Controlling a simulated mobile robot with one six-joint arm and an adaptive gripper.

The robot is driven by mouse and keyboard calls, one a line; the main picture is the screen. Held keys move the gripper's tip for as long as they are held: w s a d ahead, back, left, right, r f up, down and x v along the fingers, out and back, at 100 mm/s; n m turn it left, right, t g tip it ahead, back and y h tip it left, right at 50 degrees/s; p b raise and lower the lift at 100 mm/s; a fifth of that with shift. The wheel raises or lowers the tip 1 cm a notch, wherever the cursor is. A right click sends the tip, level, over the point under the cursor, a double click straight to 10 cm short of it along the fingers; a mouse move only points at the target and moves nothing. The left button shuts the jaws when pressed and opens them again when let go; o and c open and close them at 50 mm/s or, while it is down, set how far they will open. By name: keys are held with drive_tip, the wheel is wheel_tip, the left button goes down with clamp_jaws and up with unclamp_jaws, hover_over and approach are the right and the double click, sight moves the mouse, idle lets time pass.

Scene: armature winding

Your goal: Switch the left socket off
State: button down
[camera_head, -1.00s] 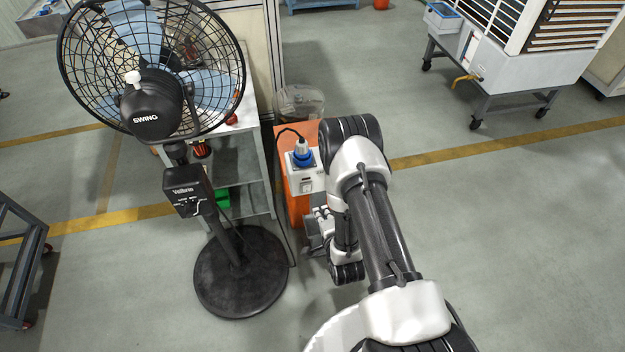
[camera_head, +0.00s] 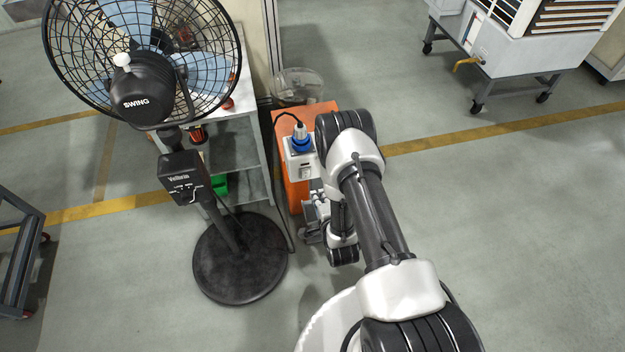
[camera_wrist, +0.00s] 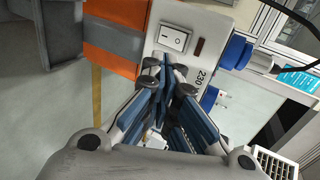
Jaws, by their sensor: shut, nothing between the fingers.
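The socket is a white box on an orange stand; in the head view its white box (camera_head: 303,172) carries a blue plug (camera_head: 301,143) on top. In the wrist view the socket's white face (camera_wrist: 213,22) shows a white rocker switch (camera_wrist: 174,39), a small dark red window and the marking 230. I cannot tell which side of the rocker is pressed. My gripper (camera_wrist: 166,70) is shut and empty, its fingertips just below the switch in the picture; contact with the box is unclear. In the head view my arm partly hides the stand and the gripper is hard to make out.
A black pedestal fan (camera_head: 240,258) stands left of the orange stand (camera_head: 293,190), with a cable running between them. A shelf table (camera_head: 255,180) is behind the fan. A wheeled cooler (camera_head: 510,55) stands at back right. The floor at right is clear.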

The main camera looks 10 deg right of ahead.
drive_tip(key=b, duration=0.2)
approach(306, 174)
wheel_tip(306, 174, down, 3)
drive_tip(key=w+d, duration=0.2)
drive_tip(key=w, duration=0.3)
drive_tip(key=shift+w+a+r+b, duration=0.25)
drive_tip(key=shift+w+r+b, duration=0.1)
drive_tip(key=shift+r+b, duration=0.05)
drive_tip(key=shift+r, duration=0.1)
